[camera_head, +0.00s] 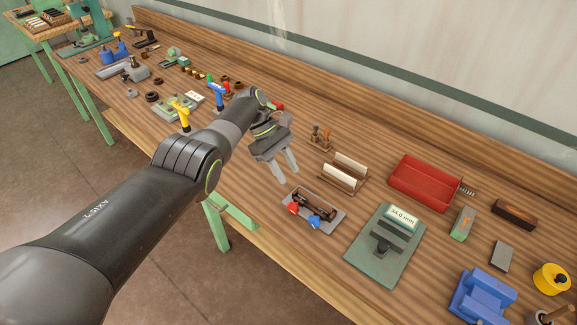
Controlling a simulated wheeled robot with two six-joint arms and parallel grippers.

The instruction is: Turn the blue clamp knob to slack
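A small grey fixture (330,222) lies on the wooden bench near its front edge, with a dark clamp mechanism on it. A blue knob (314,221) and a red knob (293,208) sit at its front side. My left gripper (286,176) hangs above the bench, behind and a little left of the fixture. Its two fingers point down, are apart and hold nothing. It touches neither knob. A blue T-handle (217,90) and a yellow T-handle (181,108) stand further left, partly near my arm. My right gripper is out of view.
A green gauge with a display (404,217) stands right of the fixture. A holder with white rolls (347,168) and a red tray (424,190) lie behind. A blue vise (481,298) is at the right. Bare bench lies between gripper and fixture.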

